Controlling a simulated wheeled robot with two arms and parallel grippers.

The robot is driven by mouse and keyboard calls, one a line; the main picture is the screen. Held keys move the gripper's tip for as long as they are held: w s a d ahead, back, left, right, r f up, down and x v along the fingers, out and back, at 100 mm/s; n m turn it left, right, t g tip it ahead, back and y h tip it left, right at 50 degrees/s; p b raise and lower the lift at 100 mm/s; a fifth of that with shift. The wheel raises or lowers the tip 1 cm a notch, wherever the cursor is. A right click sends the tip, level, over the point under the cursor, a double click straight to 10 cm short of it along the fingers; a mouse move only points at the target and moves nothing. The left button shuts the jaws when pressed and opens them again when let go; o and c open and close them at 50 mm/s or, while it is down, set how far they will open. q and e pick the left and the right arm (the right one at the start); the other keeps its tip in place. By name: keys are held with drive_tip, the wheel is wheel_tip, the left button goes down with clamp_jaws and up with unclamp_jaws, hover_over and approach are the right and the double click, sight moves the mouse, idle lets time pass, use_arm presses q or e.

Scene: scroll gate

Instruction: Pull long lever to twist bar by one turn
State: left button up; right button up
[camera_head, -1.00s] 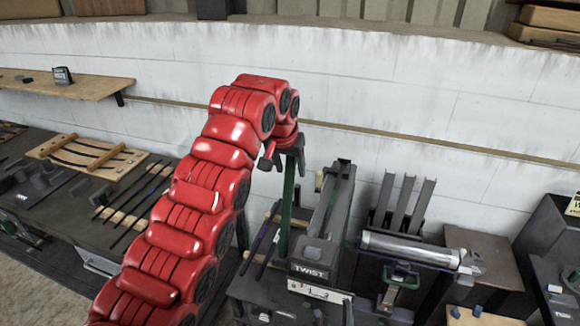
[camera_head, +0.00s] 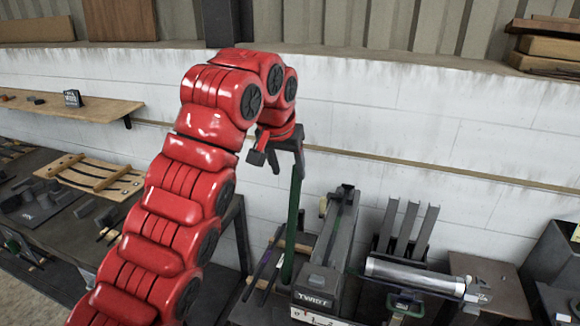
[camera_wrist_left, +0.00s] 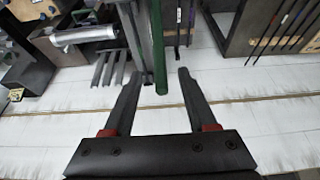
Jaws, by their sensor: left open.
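The long green lever (camera_head: 292,225) stands nearly upright beside the grey machine labelled TWIST (camera_head: 316,300). My left gripper (camera_head: 282,150) is at the lever's upper end, its jaws facing down and partly hidden by the red wrist. In the left wrist view, the green lever (camera_wrist_left: 159,50) lies between the two spread dark fingers (camera_wrist_left: 157,76), with space visible on both sides. The gripper is open and not closed on it. The twist bar cannot be clearly made out in these views. My right gripper is not in view.
A silver cylinder (camera_head: 415,276) and several upright grey plates (camera_head: 405,228) stand right of the machine. A wooden rack (camera_head: 92,177) lies on the left bench. A wall shelf (camera_head: 85,107) is at upper left. The white wall (camera_head: 430,130) is behind the gripper.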

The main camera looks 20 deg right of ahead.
use_arm(q)
drive_tip(key=p+v, duration=0.5)
drive_tip(key=shift+s+a+r, duration=0.1)
drive_tip(key=shift+r, duration=0.25)
